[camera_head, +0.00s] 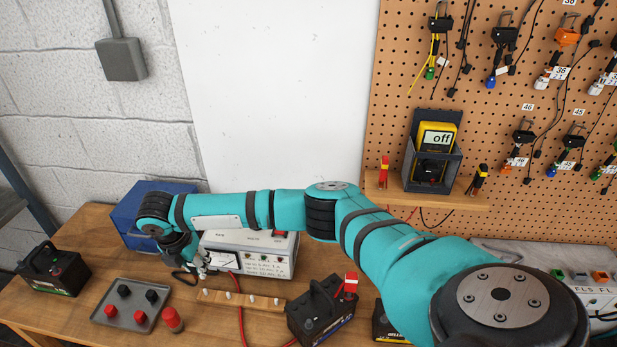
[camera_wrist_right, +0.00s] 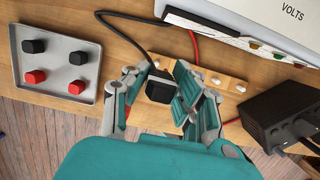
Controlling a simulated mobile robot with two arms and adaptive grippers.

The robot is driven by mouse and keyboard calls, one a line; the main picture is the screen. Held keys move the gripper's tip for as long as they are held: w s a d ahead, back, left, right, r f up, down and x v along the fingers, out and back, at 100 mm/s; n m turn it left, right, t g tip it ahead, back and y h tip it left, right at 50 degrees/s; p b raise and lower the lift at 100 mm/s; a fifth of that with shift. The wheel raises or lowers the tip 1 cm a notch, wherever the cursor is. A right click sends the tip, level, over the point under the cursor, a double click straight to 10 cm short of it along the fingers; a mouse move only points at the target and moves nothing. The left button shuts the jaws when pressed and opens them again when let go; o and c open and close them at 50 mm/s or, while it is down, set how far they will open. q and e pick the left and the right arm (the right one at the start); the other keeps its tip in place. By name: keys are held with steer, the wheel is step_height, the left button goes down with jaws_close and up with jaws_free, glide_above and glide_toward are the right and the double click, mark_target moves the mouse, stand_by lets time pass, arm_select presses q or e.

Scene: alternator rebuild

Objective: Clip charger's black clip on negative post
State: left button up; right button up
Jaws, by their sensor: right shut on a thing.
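My right gripper (camera_head: 203,264) reaches across the bench in the head view. In the right wrist view, the right gripper (camera_wrist_right: 164,92) is shut on the charger's black clip (camera_wrist_right: 160,88), with its black cable looping up behind. The clip is hard to make out in the head view. The white charger (camera_head: 262,255) stands just behind the gripper. A black battery (camera_head: 320,308) stands to the right, apart from the held clip. A red clip (camera_head: 350,286) is on its right side; a dark post cap (camera_head: 308,323) shows at its front left. My left gripper is out of view.
A wooden strip with white pegs (camera_head: 263,303) lies between gripper and battery, a red cable crossing it. A grey tray (camera_head: 103,318) holds black and red caps; a red cap (camera_head: 172,319) stands beside it. Another battery (camera_head: 52,269) is far left; a third (camera_head: 381,323) is partly hidden.

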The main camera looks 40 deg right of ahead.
step_height(320, 180, up, 8)
steer(key=p, duration=0.6)
steer(key=shift+f, duration=0.2)
steer(key=shift+r, duration=1.25)
steer(key=s+d+m+g, duration=0.1)
steer(key=s+d+m, duration=0.3)
steer(key=s, duration=1)
steer(key=s+d+m, duration=0.2)
steer(key=s+d, duration=0.5)
steer(key=s, duration=0.7)
steer(key=b, duration=0.3)
glide_above(309, 321)
step_height(309, 321, down, 5)
steer(key=shift+r, duration=0.15)
steer(key=shift+w+f, duration=0.1)
steer(key=shift+f, duration=0.4)
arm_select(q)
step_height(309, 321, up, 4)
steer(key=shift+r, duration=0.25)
